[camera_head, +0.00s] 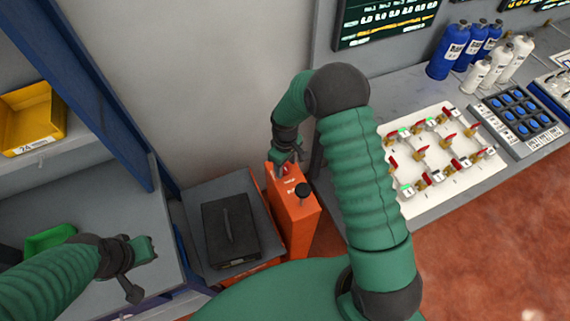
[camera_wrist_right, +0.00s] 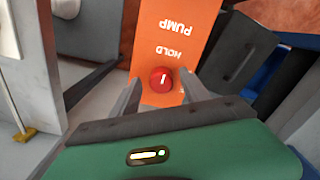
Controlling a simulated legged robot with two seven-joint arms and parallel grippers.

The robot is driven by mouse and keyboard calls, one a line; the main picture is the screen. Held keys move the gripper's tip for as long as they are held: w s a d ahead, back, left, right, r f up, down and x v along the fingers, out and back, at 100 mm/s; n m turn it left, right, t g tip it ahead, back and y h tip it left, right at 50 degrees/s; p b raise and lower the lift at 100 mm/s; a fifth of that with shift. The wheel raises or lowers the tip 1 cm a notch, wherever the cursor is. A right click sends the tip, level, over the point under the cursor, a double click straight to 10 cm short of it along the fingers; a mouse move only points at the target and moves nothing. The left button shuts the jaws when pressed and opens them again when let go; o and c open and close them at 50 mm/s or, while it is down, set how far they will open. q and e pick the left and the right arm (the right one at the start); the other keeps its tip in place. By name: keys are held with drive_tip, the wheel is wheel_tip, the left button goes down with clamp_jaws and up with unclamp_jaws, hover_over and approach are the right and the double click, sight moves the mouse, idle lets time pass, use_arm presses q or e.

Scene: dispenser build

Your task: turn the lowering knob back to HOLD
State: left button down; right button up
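The red lowering knob (camera_wrist_right: 160,79) with a white pointer line sits on the orange pump unit (camera_head: 298,226), just by the printed word HOLD; PUMP is printed further along. The line is short and lies roughly along the HOLD side, slightly slanted. My right gripper (camera_wrist_right: 163,88) is open, with one finger on each side of the knob; I cannot tell whether they touch it. In the head view the right gripper (camera_head: 286,158) is over the unit's far end and partly hides the knob. My left gripper (camera_head: 143,262) is away at the lower left; its finger opening is unclear.
A black-topped handle (camera_head: 303,190) stands on the orange unit. A black case (camera_head: 230,231) lies on a grey platform to its left. A valve board (camera_head: 440,150) and bottles (camera_head: 447,52) are on the right bench. A yellow bin (camera_head: 32,117) is on the left shelf.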

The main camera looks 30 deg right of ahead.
sight(285, 167)
drive_tip(key=shift+w, duration=0.15)
wheel_tip(285, 167, up, 17)
drive_tip(key=b, duration=0.2)
drive_tip(key=shift+f+b, duration=0.15)
drive_tip(key=shift+b, duration=0.25)
drive_tip(key=shift+f, duration=0.1)
